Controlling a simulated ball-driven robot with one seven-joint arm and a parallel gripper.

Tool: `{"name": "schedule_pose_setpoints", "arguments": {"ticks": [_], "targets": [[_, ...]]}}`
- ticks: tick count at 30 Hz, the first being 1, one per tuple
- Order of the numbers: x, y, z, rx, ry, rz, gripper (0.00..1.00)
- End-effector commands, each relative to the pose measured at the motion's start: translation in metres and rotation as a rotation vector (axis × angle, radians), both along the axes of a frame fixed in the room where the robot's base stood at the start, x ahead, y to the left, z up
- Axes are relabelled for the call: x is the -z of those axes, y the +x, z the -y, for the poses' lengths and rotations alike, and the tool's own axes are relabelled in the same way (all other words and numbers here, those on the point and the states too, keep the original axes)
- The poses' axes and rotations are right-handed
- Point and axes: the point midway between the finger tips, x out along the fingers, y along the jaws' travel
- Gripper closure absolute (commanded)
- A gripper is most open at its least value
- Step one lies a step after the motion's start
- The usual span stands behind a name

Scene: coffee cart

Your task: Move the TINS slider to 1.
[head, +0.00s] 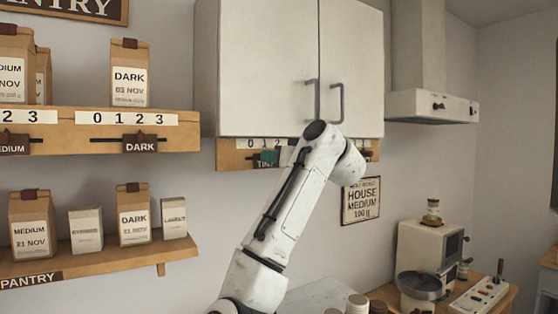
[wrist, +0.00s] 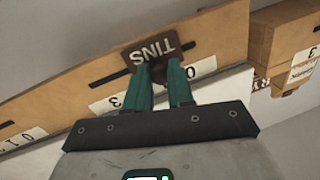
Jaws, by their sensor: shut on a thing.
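The TINS slider shows upside down in the wrist view as a dark brown tag (wrist: 152,52) on a wooden rail. My gripper (wrist: 159,67), with green fingers, is shut on the slider's lower part. Its white scale shows 0 (wrist: 204,66) to the right of the fingers and 3 (wrist: 117,101) to the left; the digits between are hidden behind the fingers, so I cannot tell the exact setting. In the head view the rail (head: 233,161) runs under the white wall cabinet. My arm covers its middle, and a green fingertip (head: 270,156) shows at the tag.
The white cabinet (head: 270,70) hangs directly above the rail. To the left are the DARK slider (head: 139,147) and the pantry shelf (head: 180,248) with bags and boxes. A HOUSE MEDIUM sign (head: 361,201) hangs at right. A coffee machine (head: 415,244) stands below right.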

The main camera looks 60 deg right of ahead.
Motion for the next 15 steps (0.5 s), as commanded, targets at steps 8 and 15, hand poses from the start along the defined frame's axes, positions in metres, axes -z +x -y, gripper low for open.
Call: {"name": "schedule_pose_setpoints", "arguments": {"ticks": [8,15], "targets": [[0.0003,-0.0004,0.0007,0.001,0.002,0.000,0.57],[0.0002,-0.0005,0.0006,0.001,0.001,-0.001,0.52]]}}
